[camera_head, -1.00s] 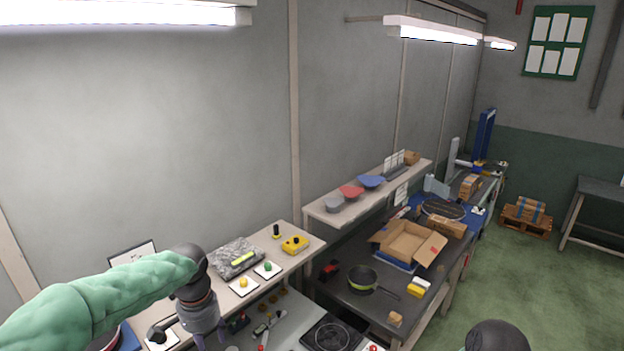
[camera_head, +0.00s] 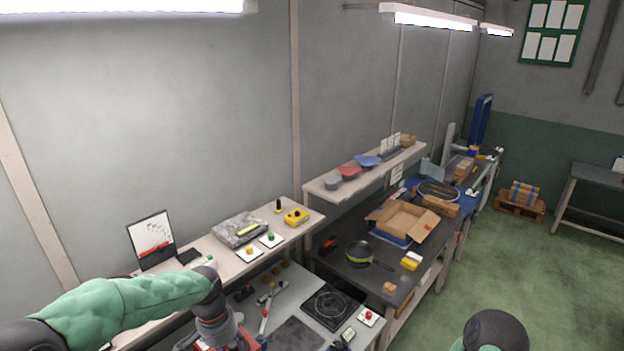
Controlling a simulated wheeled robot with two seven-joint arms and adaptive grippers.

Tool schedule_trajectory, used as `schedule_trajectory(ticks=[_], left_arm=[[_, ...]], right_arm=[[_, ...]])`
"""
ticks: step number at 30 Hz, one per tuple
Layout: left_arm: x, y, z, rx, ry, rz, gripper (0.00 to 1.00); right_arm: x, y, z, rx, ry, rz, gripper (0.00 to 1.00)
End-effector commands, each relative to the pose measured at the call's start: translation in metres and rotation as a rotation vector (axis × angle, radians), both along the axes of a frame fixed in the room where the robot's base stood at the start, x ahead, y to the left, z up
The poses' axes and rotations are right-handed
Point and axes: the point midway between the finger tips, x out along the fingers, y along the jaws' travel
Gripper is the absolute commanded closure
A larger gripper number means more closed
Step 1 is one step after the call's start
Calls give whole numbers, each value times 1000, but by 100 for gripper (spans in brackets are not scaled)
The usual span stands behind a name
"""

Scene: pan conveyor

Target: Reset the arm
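My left arm, in a green sleeve (camera_head: 130,303), reaches in from the lower left over the near workbench. Its dark wrist ends in my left gripper (camera_head: 222,343), which is mostly cut off by the bottom edge, so its fingers cannot be judged. Of my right arm only a rounded dark and green part (camera_head: 492,333) shows at the bottom right. The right gripper is out of view. A black pan (camera_head: 359,252) sits on the dark bench (camera_head: 340,268) to the right, apart from both arms.
An open cardboard box (camera_head: 402,222) stands behind the pan. A black hot plate (camera_head: 332,304) and a red button box (camera_head: 368,316) lie on the near bench. A shelf (camera_head: 318,186) holds several bowls.

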Motion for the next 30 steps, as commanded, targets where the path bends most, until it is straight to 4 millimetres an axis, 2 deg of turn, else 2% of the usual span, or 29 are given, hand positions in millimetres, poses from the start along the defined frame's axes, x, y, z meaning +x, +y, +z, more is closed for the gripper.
schedule_trajectory(ticks=[8,11,15,18,21,27,29,30], left_arm=[[-22,-36,-95,-104,27,73,50],[-44,-55,-144,-155,45,133,50],[-87,-79,-208,-220,66,255,50],[-117,-90,-239,-245,75,342,50],[-146,-97,-261,-256,83,416,50],[-194,-104,-288,-254,93,538,50],[-208,-104,-293,-248,96,571,50],[-208,-104,-300,-248,88,578,50]], right_arm=[[-1,0,0,0,2,1,60],[-1,0,0,0,2,1,60],[-1,0,0,0,2,1,60],[-1,0,0,0,2,1,60],[-1,0,0,0,2,1,60],[-1,0,0,0,2,1,60],[-1,0,0,0,2,1,60],[-1,0,-6,0,2,1,60]])
